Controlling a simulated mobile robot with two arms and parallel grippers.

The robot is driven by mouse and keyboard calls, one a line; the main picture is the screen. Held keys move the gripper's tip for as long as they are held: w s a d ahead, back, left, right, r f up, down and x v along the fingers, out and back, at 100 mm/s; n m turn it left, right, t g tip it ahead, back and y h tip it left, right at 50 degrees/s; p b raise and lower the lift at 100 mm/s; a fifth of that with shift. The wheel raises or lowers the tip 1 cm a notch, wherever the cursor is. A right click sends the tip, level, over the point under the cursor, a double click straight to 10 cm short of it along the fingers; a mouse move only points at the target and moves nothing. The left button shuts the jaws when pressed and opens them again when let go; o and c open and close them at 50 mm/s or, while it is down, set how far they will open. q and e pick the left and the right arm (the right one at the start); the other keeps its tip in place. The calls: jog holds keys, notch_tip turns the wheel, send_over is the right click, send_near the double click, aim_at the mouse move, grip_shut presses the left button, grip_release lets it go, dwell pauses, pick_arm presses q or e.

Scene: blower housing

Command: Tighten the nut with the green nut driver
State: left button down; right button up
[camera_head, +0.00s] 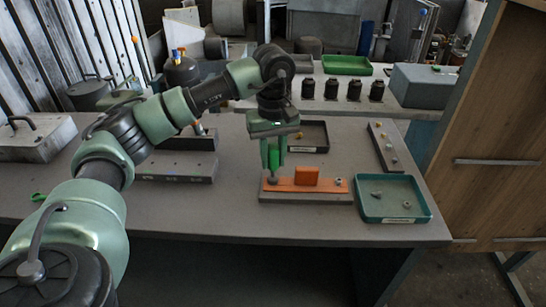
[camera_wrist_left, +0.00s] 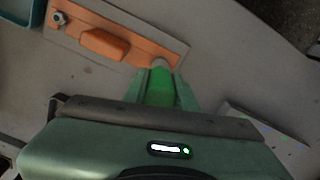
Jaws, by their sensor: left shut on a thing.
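My left gripper (camera_head: 273,150) is shut on the green nut driver (camera_head: 273,158), which points down. The driver's handle also shows between the fingers in the left wrist view (camera_wrist_left: 160,88). Its tip is over the left end of an orange plate (camera_head: 330,187) on a grey base block (camera_head: 300,197). The nut under the tip is hidden, and I cannot tell if they touch. An orange raised block (camera_head: 306,176) stands in the middle of the plate. A small metal nut or bolt (camera_head: 338,182) sits at its right end, also visible in the left wrist view (camera_wrist_left: 59,18). My right gripper is not visible.
A teal tray (camera_head: 427,211) with a few small metal parts is right of the plate. Behind are a dark tray (camera_head: 322,137) and a grey strip (camera_head: 396,167) with small parts. A grey rack block (camera_head: 160,168) is at left. The front table area is clear.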

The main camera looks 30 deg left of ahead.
pick_arm(q)
jog(key=shift+r+p, duration=2.7)
jog(key=shift+r, duration=1.25)
jog(key=shift+f, duration=0.1)
